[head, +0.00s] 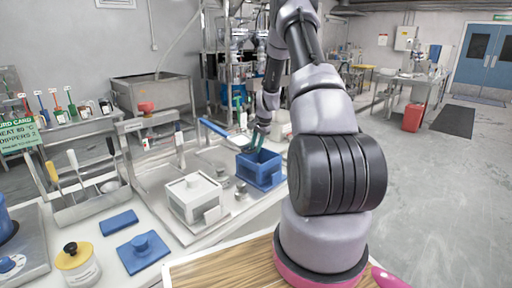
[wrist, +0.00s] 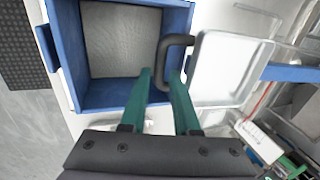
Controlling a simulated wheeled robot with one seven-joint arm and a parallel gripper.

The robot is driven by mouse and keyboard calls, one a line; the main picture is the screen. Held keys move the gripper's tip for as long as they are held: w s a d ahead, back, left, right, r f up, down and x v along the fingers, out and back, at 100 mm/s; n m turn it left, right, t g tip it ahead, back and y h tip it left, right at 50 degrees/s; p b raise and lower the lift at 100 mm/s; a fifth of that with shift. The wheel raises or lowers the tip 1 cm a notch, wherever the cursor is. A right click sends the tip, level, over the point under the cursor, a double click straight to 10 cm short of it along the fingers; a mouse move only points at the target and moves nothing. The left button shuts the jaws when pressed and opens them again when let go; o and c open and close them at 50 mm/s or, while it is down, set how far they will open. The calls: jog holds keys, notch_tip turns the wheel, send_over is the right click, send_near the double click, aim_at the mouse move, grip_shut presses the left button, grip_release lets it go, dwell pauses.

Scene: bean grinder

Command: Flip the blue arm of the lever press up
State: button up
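The lever press's blue arm appears to be the slanted blue bar (head: 214,127) left of my gripper in the head view. A blue bar also shows at the right edge of the wrist view (wrist: 292,73). My gripper (head: 256,142) has green fingers and hangs over an open blue box (head: 262,183). In the wrist view my gripper's fingertips (wrist: 161,75) are apart, near the dark looped handle (wrist: 178,41) on the box's side. Part of the handle shows between the fingers; contact cannot be told. The blue arm is well apart from the fingers.
A white lidded box (head: 196,198) stands left of the blue box, with small grey knobs between. A pale square plate (wrist: 229,68) lies beside the handle. Blue pads, a yellow jar (head: 77,264) and a tool rack fill the left. Open floor lies right.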

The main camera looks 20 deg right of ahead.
grip_shut()
dwell(1.4)
